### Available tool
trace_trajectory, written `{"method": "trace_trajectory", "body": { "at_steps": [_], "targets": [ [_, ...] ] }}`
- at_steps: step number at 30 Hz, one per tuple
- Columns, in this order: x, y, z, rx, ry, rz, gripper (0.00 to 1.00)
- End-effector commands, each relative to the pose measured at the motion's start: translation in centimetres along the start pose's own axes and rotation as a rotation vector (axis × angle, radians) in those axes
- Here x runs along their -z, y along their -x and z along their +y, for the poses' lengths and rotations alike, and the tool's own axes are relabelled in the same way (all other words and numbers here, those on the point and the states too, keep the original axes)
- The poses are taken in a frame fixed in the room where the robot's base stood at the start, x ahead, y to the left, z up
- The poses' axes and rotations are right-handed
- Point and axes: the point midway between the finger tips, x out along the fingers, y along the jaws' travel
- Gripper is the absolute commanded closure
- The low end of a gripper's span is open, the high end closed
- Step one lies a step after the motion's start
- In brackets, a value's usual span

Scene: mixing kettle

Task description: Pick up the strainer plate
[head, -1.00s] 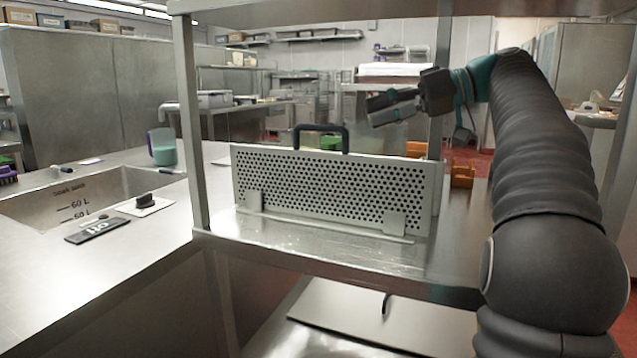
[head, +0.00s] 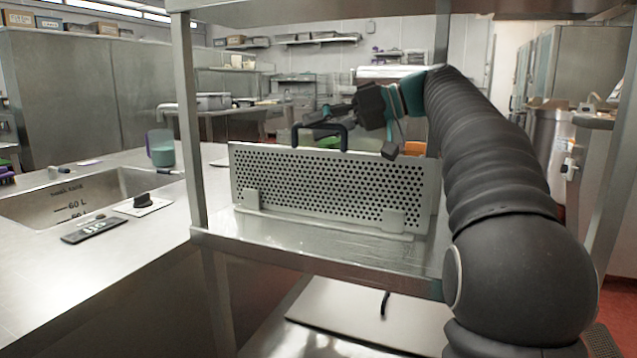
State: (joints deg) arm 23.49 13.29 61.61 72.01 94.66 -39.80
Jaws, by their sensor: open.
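The strainer plate (head: 325,188) is a flat perforated metal sheet standing upright on the middle shelf of a steel rack. A black loop handle (head: 320,127) rises from its top edge. My gripper (head: 318,117) is open, just above and behind the handle in the picture, with its fingers pointing left. Its fingers overlap the handle's top in this view, so I cannot tell whether they touch it or straddle it. The plate's lower edge sits behind two small metal tabs.
The shelf (head: 300,242) is clear in front of the plate. A rack post (head: 190,120) stands left of it. The counter at left holds a sink with litre marks (head: 70,200), a black label (head: 90,229), a knob (head: 144,200) and a teal jug (head: 161,148). A lid-like panel (head: 350,315) lies below.

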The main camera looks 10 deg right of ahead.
Motion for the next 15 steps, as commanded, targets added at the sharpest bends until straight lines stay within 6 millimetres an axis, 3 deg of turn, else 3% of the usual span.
{"method": "trace_trajectory", "body": {
  "at_steps": [9, 14, 15],
  "targets": [
    [-0.02, -0.58, 0.00, 0.000, -0.001, 0.000, 0.57],
    [-0.02, -0.56, 0.00, 0.000, -0.001, 0.000, 0.97],
    [-0.02, -0.56, 0.00, 0.000, -0.001, 0.000, 1.00]
  ]
}}
